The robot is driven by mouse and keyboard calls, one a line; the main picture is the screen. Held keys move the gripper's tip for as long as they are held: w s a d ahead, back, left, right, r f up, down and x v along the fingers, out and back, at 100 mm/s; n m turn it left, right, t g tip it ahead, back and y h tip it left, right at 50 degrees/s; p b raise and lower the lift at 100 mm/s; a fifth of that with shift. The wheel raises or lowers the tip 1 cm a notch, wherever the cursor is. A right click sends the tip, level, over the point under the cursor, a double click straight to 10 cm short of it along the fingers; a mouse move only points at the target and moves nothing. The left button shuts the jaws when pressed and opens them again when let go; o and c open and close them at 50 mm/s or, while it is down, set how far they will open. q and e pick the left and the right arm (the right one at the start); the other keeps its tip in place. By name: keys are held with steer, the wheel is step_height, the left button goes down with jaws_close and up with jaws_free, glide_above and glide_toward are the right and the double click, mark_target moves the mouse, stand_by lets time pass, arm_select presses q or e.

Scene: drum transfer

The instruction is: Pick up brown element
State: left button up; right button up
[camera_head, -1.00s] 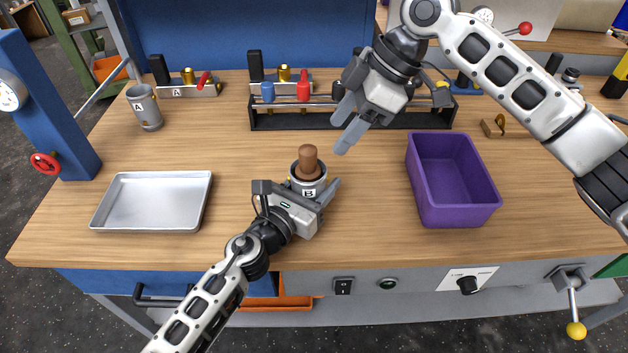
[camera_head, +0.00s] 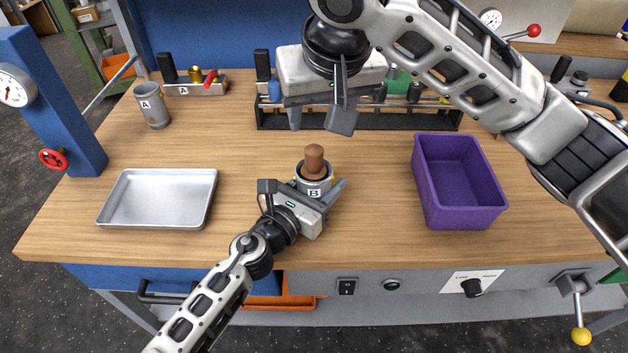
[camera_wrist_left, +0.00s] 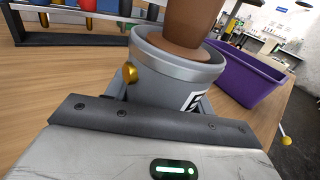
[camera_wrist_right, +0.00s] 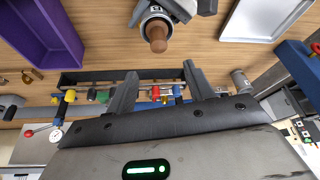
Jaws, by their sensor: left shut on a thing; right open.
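The brown element (camera_head: 314,159) is a round-topped brown piece standing upright in the grey drum marked B (camera_head: 318,186). In the left wrist view the brown element (camera_wrist_left: 190,28) rises out of the drum's rim (camera_wrist_left: 176,66). It also shows in the right wrist view (camera_wrist_right: 157,38). My left gripper (camera_head: 322,198) is shut on drum B, with its fingers around the drum's side on the table. My right gripper (camera_head: 318,120) is open and empty, above and behind the drum. Its fingers (camera_wrist_right: 160,90) stand well apart.
A purple bin (camera_head: 458,182) stands to the right of drum B and a metal tray (camera_head: 158,199) lies to the left. A black rack (camera_head: 275,121) with coloured pieces runs along the back, partly hidden by my right arm.

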mark_target(314, 148)
steer(key=x, duration=1.1)
steer(key=shift+s+d+f, duration=0.1)
steer(key=shift+s+f, duration=0.05)
steer(key=shift+f, duration=0.05)
jaws_close()
